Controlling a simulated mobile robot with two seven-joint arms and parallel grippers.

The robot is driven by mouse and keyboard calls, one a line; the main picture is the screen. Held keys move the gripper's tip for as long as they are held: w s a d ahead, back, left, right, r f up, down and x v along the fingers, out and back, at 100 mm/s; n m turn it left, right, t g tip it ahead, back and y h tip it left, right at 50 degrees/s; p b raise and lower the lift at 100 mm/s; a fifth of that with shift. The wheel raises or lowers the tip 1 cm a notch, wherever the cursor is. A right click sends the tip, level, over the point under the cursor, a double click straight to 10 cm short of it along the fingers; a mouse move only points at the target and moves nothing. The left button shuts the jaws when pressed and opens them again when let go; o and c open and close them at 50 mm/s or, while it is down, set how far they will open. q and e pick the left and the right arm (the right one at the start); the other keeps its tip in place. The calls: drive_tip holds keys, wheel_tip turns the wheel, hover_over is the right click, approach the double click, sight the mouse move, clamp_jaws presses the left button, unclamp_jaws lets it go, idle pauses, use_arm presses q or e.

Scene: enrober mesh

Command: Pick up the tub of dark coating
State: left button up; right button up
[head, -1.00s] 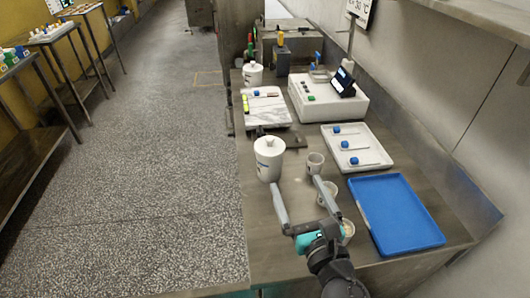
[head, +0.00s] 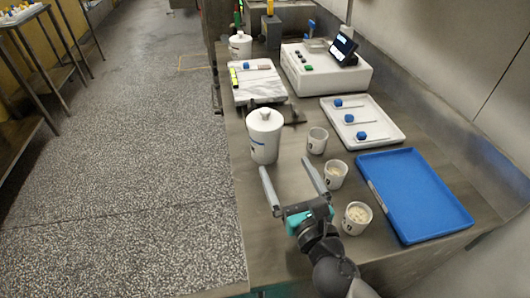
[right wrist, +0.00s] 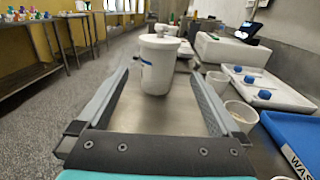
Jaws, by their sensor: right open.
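A white lidded tub with a round knob and a thin blue band (head: 263,143) stands upright near the left edge of the worktop. A similar white lidded tub (head: 240,46) stands farther back; I cannot see the contents of either. My right gripper (head: 286,165) is open and empty, its fingers pointing at the nearer tub from the front and apart from it in the head view. In the right wrist view the nearer tub (right wrist: 157,68) stands upright ahead, between the lines of the two fingers. My left gripper is not in view.
Several small white cups (head: 335,175) stand just right of my right gripper. A blue tray (head: 440,215) and a white tray with blue-ended tools (head: 385,140) lie farther right. A marble slab (head: 262,92) and white machine (head: 300,78) are behind. The worktop's left edge is close.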

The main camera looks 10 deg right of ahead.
sight(270, 139)
drive_tip(key=shift+f, duration=0.4)
drive_tip(key=shift+w, duration=0.25)
drive_tip(key=w, duration=0.6)
drive_tip(key=w+a, duration=0.1)
drive_tip(key=w, duration=0.2)
drive_tip(key=shift+w+a+f+b, duration=0.1)
drive_tip(key=shift+w+a+b, duration=0.05)
drive_tip(key=shift+w, duration=1.35)
drive_tip(key=shift+w+a+b, duration=0.15)
drive_tip(key=shift+w, duration=1.3)
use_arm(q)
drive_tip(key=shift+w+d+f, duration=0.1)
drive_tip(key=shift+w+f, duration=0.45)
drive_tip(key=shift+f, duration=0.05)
use_arm(e)
clamp_jaws()
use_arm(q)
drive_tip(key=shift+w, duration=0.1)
